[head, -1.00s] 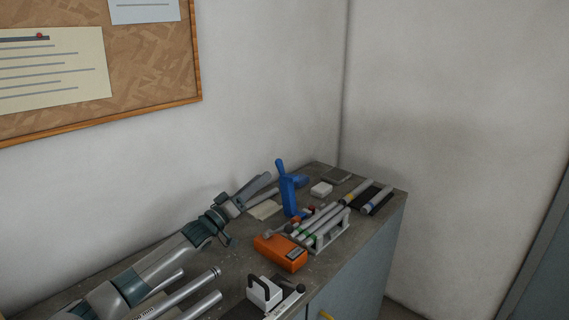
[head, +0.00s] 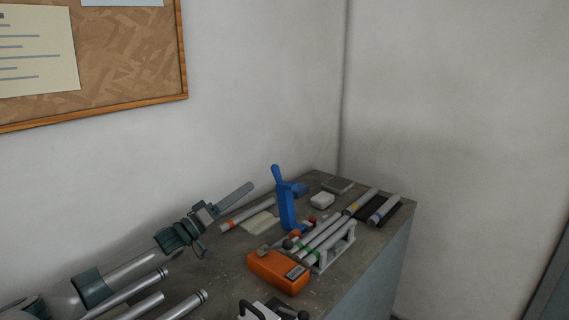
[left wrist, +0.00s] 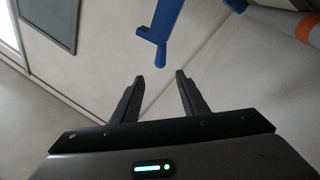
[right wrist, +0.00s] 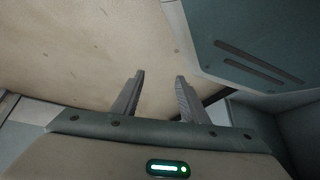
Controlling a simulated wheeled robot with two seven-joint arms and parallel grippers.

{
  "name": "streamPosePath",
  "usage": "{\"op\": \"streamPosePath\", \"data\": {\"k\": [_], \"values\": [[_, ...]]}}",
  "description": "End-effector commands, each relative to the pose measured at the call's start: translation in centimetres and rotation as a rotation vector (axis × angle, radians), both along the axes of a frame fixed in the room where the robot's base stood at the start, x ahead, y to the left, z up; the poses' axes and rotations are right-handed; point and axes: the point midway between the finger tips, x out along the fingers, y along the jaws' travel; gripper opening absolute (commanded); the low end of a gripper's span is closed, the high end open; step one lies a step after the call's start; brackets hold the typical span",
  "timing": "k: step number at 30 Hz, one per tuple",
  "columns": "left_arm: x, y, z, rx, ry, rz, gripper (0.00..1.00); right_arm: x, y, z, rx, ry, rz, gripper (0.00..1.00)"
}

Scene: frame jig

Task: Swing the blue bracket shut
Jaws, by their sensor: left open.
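The blue bracket (head: 286,205) stands upright on the bench with a handle sticking up and a short arm to its right. In the left wrist view the blue bracket (left wrist: 160,28) shows at the top, just beyond the fingertips. My left gripper (head: 235,196) is open and empty, to the left of the bracket and apart from it. Its fingers also show spread in the left wrist view (left wrist: 158,78). My right gripper (right wrist: 160,78) shows only in the right wrist view, its fingers apart with nothing between them.
An orange box (head: 278,271) sits in front of the bracket. A grey rack (head: 338,247) with several tubes stands to its right. A white block (head: 321,201) lies behind. A tube with an orange band (head: 247,215) lies close to my left gripper. The wall is behind the bench.

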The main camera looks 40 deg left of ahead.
Motion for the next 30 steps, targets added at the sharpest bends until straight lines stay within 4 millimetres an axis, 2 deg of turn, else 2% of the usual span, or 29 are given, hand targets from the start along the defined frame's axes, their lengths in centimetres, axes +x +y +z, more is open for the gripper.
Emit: {"op": "streamPosePath", "data": {"k": [7,14,30], "values": [[1.1,-0.2,0.4,-0.002,-0.001,0.001,0.4,-0.8,-0.3,-0.2,-0.006,0.02,-0.001,0.4],[2.9,-0.7,1.2,0.0,-0.003,0.001,0.4,-1.8,-0.8,-0.3,-0.016,0.046,-0.001,0.4],[8.3,-2.0,3.0,-0.001,-0.002,0.0,0.4,-6.9,-2.7,-1.6,-0.052,0.174,-0.003,0.4]]}}
